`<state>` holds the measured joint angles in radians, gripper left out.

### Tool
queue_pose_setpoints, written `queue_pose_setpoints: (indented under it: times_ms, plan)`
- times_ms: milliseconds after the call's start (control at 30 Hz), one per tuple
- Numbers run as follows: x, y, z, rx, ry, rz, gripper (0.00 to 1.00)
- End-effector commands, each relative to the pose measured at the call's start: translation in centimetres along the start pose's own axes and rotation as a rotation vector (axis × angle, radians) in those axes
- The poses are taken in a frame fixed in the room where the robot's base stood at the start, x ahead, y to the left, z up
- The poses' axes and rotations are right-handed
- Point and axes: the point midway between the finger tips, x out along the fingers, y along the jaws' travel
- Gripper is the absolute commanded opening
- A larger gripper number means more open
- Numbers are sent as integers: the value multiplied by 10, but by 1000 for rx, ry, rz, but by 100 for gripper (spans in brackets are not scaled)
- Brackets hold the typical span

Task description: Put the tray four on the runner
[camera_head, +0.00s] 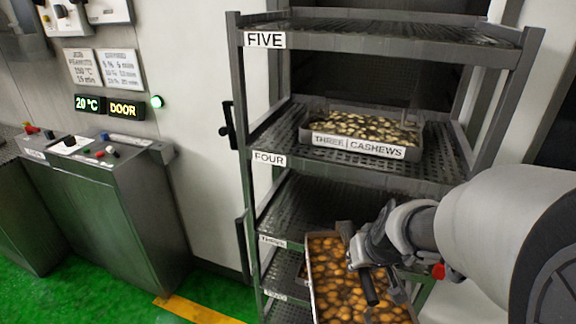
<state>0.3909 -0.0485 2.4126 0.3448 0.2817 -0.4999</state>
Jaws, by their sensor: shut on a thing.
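My gripper (366,272) is shut on a tray of round brown nuts (326,285). The tray hangs in front of the rack's lower levels at the bottom of the view. Its lower end is cut off by the picture edge. No label shows on it, so I cannot read its number. My gripper covers part of the nuts, and the exact grip point is hidden. The dark rack (240,95) has perforated levels with labels FIVE (264,40), FOUR (269,159) and THREE (272,241). Which level is the runner is not marked.
A tray labelled THREE CASHEWS (358,146) sits on the level marked FOUR. The level marked THREE (310,208) looks bare where visible. Grey control cabinet (105,200) stands left, below a display reading 20 °C and DOOR (123,109). Green floor (60,295) is clear at lower left.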

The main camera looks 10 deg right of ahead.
Motion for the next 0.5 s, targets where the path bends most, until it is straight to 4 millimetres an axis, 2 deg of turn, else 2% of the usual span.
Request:
queue_pose_setpoints:
  times_ms: [167, 500]
  plan:
    - [9, 3, -24, 1, 4, 0, 0]
    - [48, 2, -92, 1, 7, 1, 0]
